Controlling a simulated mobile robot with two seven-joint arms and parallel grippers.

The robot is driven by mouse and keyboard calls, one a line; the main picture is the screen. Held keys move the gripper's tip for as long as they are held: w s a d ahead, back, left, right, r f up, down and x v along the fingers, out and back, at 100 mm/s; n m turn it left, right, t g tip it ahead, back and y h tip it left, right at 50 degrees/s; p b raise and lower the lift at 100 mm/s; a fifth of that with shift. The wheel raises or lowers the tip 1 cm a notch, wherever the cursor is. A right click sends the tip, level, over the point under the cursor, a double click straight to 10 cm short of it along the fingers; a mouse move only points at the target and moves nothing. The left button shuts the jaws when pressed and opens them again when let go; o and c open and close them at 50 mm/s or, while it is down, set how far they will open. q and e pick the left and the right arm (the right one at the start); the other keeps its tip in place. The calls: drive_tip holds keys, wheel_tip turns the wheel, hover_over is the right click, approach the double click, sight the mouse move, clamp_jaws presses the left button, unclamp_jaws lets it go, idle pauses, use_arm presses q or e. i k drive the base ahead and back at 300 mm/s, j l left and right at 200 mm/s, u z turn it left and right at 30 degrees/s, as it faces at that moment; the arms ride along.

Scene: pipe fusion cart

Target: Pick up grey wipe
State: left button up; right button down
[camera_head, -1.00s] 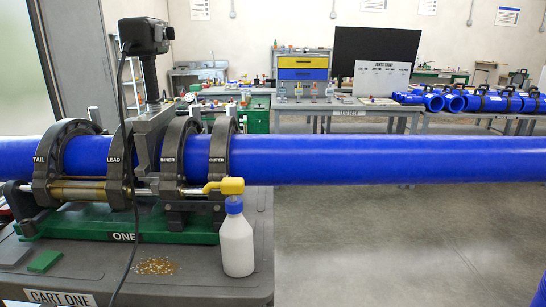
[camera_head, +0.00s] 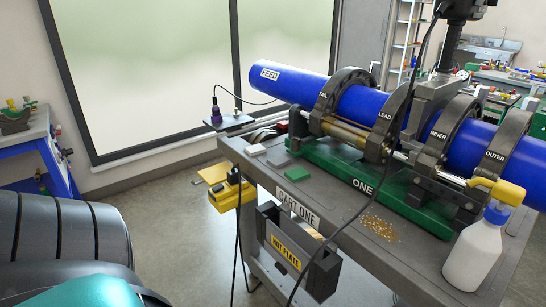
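A small flat grey pad (camera_head: 278,159), which looks like the grey wipe, lies on the grey top of the cart (camera_head: 345,225), near its left end. A paler flat piece (camera_head: 256,150) lies just left of it, and a green pad (camera_head: 297,174) lies just right of and nearer than it. At this size I cannot tell for sure which of the grey and pale pieces is cloth. Neither of my grippers is in view, and nothing touches the pads.
The blue pipe (camera_head: 283,84) runs through the black clamps on the green base (camera_head: 335,170) behind the pads. A white bottle (camera_head: 473,257) and brown shavings (camera_head: 379,227) are to the right. A hot plate (camera_head: 285,250) and yellow box (camera_head: 226,195) hang at the cart's side. A black cable crosses in front.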

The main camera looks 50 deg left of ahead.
sight(278, 162)
drive_tip(key=u, duration=1.55)
drive_tip(key=i+j+z, duration=0.1)
drive_tip(key=z, duration=1.3)
drive_tip(key=j+z, duration=0.8)
drive_tip(key=k+j+z, duration=0.15)
drive_tip(key=j, duration=0.15)
drive_tip(key=j+z, duration=0.15)
drive_tip(key=k+j+z, duration=0.1)
drive_tip(key=j, duration=0.3)
drive_tip(key=k+j, duration=0.15)
drive_tip(key=j, duration=0.15)
drive_tip(key=k+j, duration=0.1)
drive_tip(key=j, duration=0.2)
drive_tip(key=k+j+z, duration=0.1)
drive_tip(key=j, duration=0.2)
